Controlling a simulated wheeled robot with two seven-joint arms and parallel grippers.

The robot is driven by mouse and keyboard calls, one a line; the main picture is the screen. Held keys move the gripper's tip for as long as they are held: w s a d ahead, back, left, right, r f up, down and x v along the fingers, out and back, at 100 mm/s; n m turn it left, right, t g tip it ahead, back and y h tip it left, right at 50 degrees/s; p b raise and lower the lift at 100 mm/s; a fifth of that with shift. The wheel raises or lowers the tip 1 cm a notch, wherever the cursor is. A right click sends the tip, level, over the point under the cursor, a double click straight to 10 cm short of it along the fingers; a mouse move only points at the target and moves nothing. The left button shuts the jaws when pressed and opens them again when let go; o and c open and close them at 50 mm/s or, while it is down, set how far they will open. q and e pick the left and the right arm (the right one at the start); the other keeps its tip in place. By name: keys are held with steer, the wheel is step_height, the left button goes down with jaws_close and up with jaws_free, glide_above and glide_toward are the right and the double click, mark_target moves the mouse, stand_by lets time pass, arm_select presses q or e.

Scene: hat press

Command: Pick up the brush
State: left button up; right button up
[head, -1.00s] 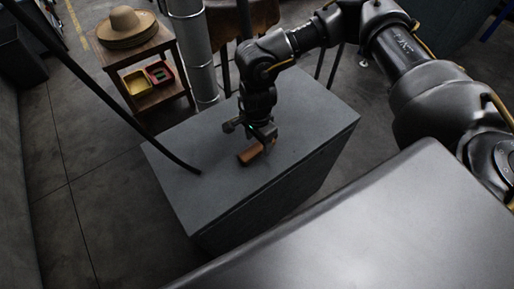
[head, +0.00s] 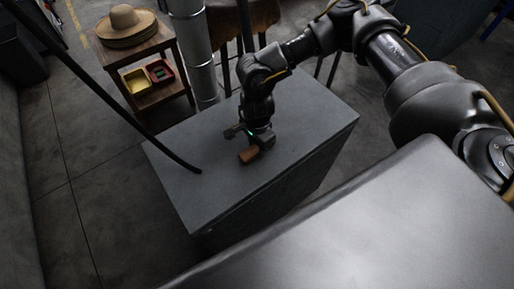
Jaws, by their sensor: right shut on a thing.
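The brush (head: 248,155) is a small orange-brown block at the middle of the grey block's top (head: 205,150). My right gripper (head: 258,145) points down over it and is shut on it. The gripper covers the brush's right part. The brush looks at or very close to the surface; I cannot tell whether it touches. My left gripper does not show.
A wooden stand (head: 140,52) at the back left holds straw hats (head: 127,25) on top and a yellow bin (head: 137,82) and a red bin (head: 160,72) below. A metal pipe (head: 190,45) rises beside it. A black cable (head: 110,98) slants down onto the grey top.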

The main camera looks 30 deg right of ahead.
steer(key=shift+r, duration=0.1)
steer(key=shift+r, duration=0.55)
steer(key=s+a+r+p, duration=0.2)
steer(key=s+a+r, duration=0.4)
steer(key=s+r, duration=0.5)
steer(key=shift+s+r, duration=0.4)
steer(key=shift+s, duration=0.45)
